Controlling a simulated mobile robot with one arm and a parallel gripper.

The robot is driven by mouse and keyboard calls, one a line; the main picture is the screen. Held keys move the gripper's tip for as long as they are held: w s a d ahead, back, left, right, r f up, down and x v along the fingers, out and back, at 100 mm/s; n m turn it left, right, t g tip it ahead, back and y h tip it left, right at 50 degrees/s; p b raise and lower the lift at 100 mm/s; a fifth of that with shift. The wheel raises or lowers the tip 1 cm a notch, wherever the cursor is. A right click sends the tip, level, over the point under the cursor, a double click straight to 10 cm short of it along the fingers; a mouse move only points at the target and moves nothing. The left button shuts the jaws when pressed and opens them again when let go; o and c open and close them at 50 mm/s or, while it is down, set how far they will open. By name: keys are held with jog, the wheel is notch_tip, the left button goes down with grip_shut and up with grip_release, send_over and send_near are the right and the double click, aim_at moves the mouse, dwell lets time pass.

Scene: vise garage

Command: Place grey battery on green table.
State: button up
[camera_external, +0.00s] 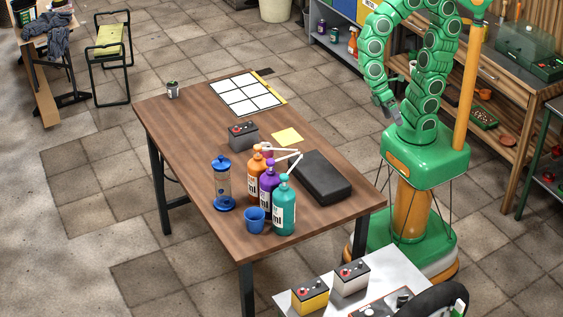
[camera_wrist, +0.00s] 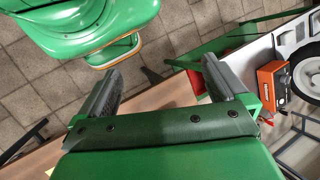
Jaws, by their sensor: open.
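A dark grey battery (camera_external: 243,136) with red terminal caps stands on the brown wooden table (camera_external: 190,120). A lighter grey battery (camera_external: 350,280) stands on a pale metal-topped table (camera_external: 292,297) at the bottom. A green-framed table (camera_external: 550,148) is partly cut off at the right edge; I cannot tell whether it is the one named. My gripper (camera_external: 388,108) hangs from the curled green arm beyond the brown table's right side, apart from both batteries. In the wrist view my gripper (camera_wrist: 172,92) is open and empty, with no grey battery visible between its fingers.
Bottles (camera_external: 268,190), a blue-lidded jar (camera_external: 222,185), a blue cup (camera_external: 255,219) and a black case (camera_external: 310,178) crowd the brown table near the dark battery. A yellow battery (camera_external: 310,295) and a wheel (camera_external: 435,302) occupy the metal-topped table. A wooden workbench (camera_external: 515,100) stands right.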

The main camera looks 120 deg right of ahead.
jog(key=s+d+r+n+t+h, duration=0.1)
jog(key=s+d+r+n+h, duration=0.1)
jog(key=d, duration=0.4)
jog(key=s+r+h, duration=0.1)
jog(key=h, duration=0.1)
jog(key=shift+s+d+t+h, duration=0.25)
jog(key=shift+d+t+h, duration=0.05)
jog(key=shift+h, duration=0.1)
